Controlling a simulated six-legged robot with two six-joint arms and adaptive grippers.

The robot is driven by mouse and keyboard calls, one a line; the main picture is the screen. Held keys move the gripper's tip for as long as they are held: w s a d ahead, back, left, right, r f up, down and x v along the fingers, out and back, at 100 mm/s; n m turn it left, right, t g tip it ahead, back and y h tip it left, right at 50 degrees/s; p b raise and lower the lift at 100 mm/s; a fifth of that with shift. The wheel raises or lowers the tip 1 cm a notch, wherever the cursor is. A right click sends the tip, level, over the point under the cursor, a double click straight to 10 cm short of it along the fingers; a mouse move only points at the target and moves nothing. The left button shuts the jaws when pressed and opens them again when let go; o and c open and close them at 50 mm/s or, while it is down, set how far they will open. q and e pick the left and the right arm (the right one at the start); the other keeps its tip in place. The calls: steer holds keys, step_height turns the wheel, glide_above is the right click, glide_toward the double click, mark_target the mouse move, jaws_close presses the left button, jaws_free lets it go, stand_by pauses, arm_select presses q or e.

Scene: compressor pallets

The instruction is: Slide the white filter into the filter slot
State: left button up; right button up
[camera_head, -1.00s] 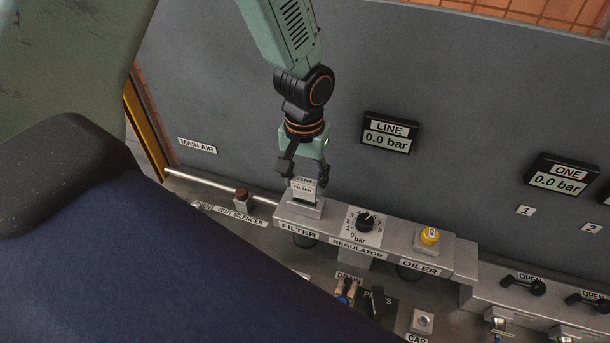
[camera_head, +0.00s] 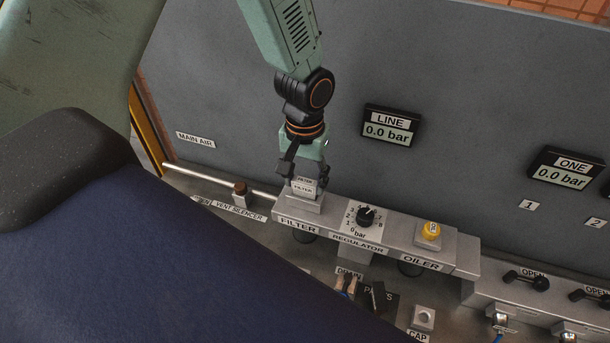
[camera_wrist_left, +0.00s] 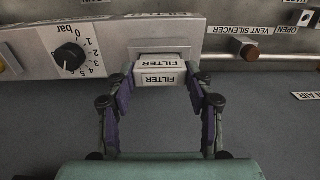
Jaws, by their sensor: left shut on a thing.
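The white filter (camera_head: 303,187) is a small block labelled FILTER. It stands upright at the filter slot (camera_head: 303,204), the light grey block on the left end of the metal unit marked FILTER. My left gripper (camera_head: 304,176) comes down from above and is shut on the filter's upper part. In the left wrist view the filter (camera_wrist_left: 161,78) sits between the two fingers of my left gripper (camera_wrist_left: 162,88), in front of the slot block (camera_wrist_left: 160,50). How deep the filter is in the slot cannot be told. My right gripper is not in view.
The regulator knob (camera_head: 365,217) and the yellow oiler cap (camera_head: 431,231) stand to the right on the same unit. A pipe with the brown vent silencer (camera_head: 240,192) runs left. The grey panel (camera_head: 240,90) rises behind, with the line display (camera_head: 389,128) reading 0.0 bar.

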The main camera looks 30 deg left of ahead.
mark_target(304, 181)
arm_select(q)
steer(key=shift+s+f, duration=0.1)
steer(key=shift+f, duration=0.3)
steer(key=shift+f+b, duration=0.45)
steer(key=shift+f, duration=0.1)
steer(key=o, duration=1.6)
steer(key=shift+o, duration=0.2)
step_height(304, 181, up, 12)
